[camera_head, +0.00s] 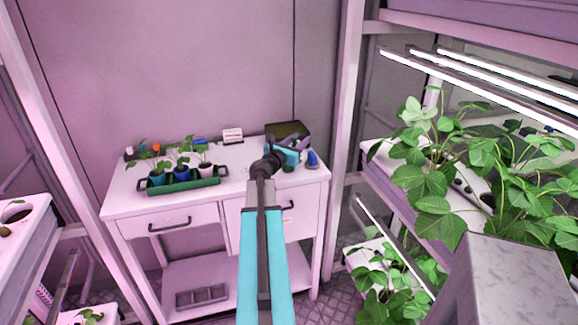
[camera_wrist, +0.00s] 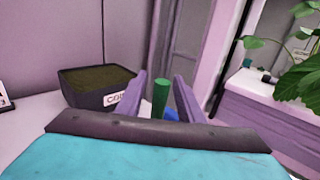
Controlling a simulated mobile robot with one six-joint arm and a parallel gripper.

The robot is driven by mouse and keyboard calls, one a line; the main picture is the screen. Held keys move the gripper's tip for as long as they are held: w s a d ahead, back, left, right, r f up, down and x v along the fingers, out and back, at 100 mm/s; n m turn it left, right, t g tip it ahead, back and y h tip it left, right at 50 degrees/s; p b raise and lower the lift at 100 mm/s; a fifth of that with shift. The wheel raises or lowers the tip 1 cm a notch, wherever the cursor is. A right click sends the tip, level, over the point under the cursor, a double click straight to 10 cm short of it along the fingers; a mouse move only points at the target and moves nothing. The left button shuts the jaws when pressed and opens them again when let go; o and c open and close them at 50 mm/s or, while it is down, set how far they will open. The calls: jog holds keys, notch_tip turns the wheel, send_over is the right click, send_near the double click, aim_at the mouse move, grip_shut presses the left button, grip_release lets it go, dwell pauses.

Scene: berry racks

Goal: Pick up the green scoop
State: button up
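In the wrist view a green upright handle (camera_wrist: 160,98), which looks like the green scoop's, stands between the two fingers of my gripper (camera_wrist: 158,92). The fingers are apart, with a gap on each side of the handle. The lower part of the scoop is hidden behind my gripper body. In the head view a small dark green shape (camera_head: 289,167), probably the scoop, shows at the right end of the white table, just below my turquoise gripper body. My fingertips are not clear in that view.
A dark soil box (camera_wrist: 97,88) with a partly hidden label stands left of my gripper. A blue item (camera_head: 312,159) is close by on the right. A green tray (camera_head: 185,186) with potted seedlings is on the white table (camera_head: 228,164). Plant racks stand on the right.

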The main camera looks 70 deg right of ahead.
grip_shut()
jog(key=shift+r, duration=0.1)
dwell(0.4)
